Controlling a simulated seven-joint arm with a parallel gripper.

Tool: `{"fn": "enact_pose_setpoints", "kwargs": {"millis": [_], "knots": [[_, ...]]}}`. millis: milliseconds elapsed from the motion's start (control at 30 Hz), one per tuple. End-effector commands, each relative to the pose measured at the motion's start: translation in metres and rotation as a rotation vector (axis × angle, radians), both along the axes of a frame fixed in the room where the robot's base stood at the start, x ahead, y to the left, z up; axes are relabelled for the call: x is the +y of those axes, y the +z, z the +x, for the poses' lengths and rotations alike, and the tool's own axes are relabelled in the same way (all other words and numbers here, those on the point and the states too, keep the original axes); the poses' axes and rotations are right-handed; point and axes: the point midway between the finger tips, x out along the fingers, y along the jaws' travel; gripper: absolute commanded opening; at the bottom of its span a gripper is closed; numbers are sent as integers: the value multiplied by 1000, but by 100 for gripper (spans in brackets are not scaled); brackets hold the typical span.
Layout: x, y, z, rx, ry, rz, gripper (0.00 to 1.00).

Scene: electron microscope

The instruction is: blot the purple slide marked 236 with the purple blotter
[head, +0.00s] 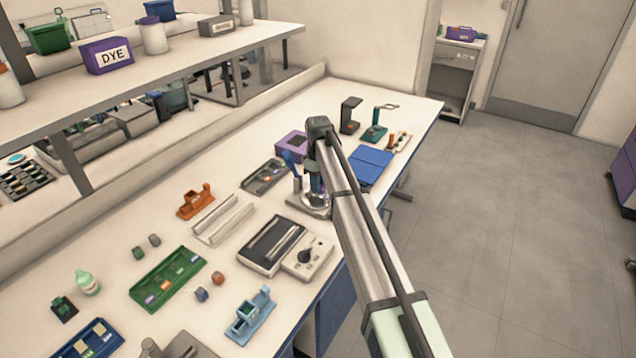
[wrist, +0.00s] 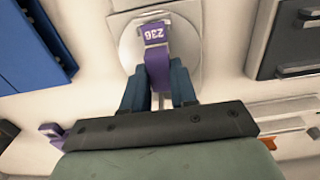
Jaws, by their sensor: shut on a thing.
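The purple slide (wrist: 154,33) lies over a round pale disc (wrist: 190,50) in the wrist view, and its marking 236 reads upside down. My gripper (wrist: 157,90) is shut on a purple piece (wrist: 158,70), which looks like the purple blotter. The held piece overlaps the near end of the slide in this view. I cannot tell whether they touch. In the head view, my gripper (head: 315,185) points down over the small round plate (head: 314,204). My arm and fingers hide the slide and blotter there.
A blue mat (head: 371,166) lies beyond the plate, and a grey device with a knob (head: 305,256) stands on the near side. A purple box (head: 291,146) and a dark tray (head: 264,176) are behind. A green tray (head: 168,278) and orange holder (head: 195,202) are left.

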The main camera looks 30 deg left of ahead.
Motion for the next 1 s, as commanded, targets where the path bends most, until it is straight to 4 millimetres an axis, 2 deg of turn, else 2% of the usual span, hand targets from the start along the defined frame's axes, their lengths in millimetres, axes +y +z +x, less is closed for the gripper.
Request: {"fn": "enact_pose_setpoints", "kwargs": {"millis": [933,967,1000], "knots": [[0,-3,0,0,0,0,12],[0,-3,0,0,0,0,28],[0,-3,0,0,0,0,32]]}}
